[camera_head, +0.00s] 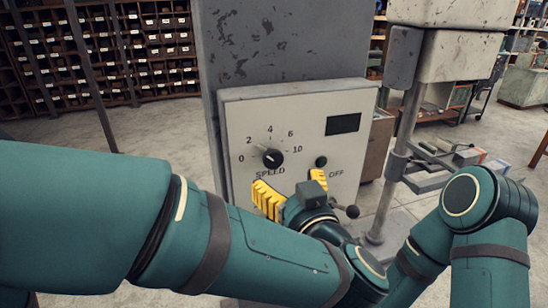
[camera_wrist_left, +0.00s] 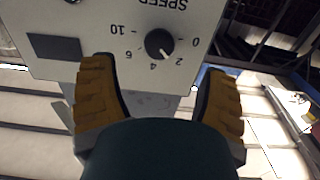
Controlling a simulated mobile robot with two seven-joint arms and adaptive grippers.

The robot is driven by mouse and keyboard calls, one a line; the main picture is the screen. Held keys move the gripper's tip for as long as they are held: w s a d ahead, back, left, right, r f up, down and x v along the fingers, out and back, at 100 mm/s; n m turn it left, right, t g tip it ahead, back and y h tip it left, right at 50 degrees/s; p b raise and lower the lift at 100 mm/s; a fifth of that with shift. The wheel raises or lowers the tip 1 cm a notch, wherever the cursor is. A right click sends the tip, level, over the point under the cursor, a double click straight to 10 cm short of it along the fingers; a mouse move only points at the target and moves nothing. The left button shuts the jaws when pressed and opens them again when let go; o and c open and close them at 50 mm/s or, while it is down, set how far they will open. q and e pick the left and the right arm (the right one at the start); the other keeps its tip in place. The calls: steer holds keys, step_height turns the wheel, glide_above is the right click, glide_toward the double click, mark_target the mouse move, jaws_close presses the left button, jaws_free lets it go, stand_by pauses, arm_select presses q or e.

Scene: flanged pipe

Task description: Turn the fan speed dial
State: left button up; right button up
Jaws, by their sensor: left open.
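The fan speed dial (camera_head: 273,158) is a round black knob on a pale control panel (camera_head: 300,105), above the word SPEED. Its scale runs from 0 to 10, and its white mark points near the 2. The dial also shows upside down in the left wrist view (camera_wrist_left: 158,42). My left gripper (camera_head: 293,188) has yellow fingers, spread apart and empty, just below the dial in the head view. In the left wrist view, the fingers (camera_wrist_left: 160,72) stand to either side of the dial's line, with no contact visible. My right gripper is not in view.
The panel also has a dark display (camera_head: 343,124), a round dark button (camera_head: 321,161) near the word OFF, and a black ball-ended lever (camera_head: 349,211). A grey stand (camera_head: 396,150) is to the right. Wooden pigeonhole shelves (camera_head: 150,45) are behind, with open floor before them.

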mark_target(274, 162)
arm_select(q)
steer(key=x, duration=0.8)
steer(key=shift+p, duration=0.35)
steer(key=c, duration=1.2)
